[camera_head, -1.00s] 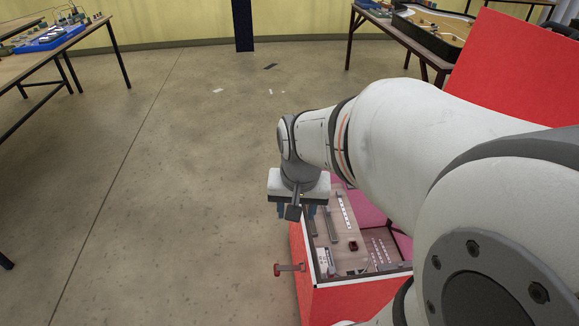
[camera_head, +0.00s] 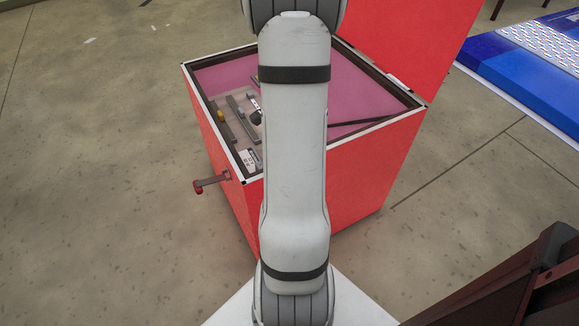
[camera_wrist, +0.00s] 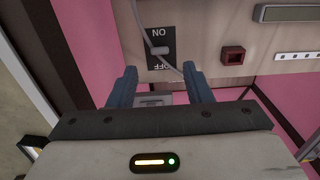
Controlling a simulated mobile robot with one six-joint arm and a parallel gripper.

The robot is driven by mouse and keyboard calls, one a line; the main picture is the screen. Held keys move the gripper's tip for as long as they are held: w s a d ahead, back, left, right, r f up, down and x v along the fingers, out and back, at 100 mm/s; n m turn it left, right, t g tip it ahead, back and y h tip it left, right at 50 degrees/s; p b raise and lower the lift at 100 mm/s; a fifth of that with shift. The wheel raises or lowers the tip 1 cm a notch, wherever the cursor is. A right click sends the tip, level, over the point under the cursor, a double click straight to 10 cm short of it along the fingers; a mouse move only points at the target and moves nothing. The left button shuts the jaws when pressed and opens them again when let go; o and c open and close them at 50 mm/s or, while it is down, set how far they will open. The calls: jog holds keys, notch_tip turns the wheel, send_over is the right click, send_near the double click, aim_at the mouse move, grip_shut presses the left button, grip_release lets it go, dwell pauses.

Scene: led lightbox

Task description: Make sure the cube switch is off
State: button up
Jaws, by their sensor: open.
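I cannot tell which of these is the cube switch. My gripper (camera_wrist: 160,84) is open, its two blue fingers apart below the plate. A grey block (camera_wrist: 153,99) shows between the fingers; no grip on it is visible. In the head view my arm hides the gripper.
The open red box (camera_head: 350,170) holds the panel; its lid (camera_head: 420,35) stands up at the back right. A red handle (camera_head: 211,182) sticks out on the left. Grey bars (camera_wrist: 290,13) and a white light strip (camera_wrist: 300,56) lie on the panel. Pink lining surrounds it.

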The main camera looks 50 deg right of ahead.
notch_tip(320, 180, down, 8)
jog(key=b, duration=0.3)
jog(key=shift+r, duration=0.25)
jog(key=shift+c, duration=0.5)
